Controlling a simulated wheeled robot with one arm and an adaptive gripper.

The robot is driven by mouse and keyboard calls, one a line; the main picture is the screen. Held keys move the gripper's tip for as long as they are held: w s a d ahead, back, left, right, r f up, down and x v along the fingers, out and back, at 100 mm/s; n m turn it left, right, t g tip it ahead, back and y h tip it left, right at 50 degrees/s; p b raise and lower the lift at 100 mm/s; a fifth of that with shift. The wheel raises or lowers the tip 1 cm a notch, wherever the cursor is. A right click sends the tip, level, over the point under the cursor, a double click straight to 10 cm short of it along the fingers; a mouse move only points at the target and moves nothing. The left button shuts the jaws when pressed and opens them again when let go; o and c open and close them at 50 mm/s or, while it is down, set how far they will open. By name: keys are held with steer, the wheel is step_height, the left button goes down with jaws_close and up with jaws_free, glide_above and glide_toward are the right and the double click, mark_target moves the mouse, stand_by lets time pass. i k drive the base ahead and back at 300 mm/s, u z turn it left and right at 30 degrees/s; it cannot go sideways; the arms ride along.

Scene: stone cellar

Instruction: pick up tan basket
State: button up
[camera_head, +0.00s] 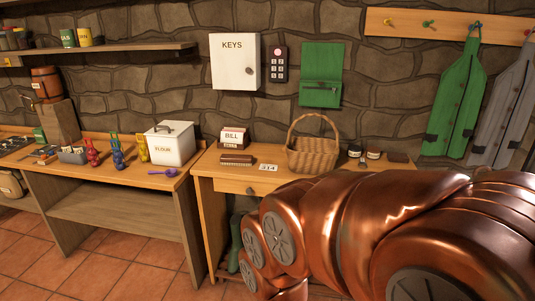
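The tan basket (311,157) is woven, with a tall arched handle. It stands upright on the right-hand wooden table (232,172), close to the stone wall. My copper-coloured arm fills the lower right of the view, in front of the table's right part. My gripper does not show in this view. The basket's front and handle are in clear sight; nothing is seen holding it.
A small "314" sign (268,167), a brown box-like item (236,159) and a bill holder (234,138) stand left of the basket. Small jars (373,153) stand right of it. A flour bin (171,144) is on the left table.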

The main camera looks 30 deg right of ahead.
mark_target(305, 155)
steer(key=u, duration=0.2)
steer(key=i, duration=0.75)
steer(key=z, duration=0.7)
steer(key=i, duration=0.7)
steer(key=z, duration=0.75)
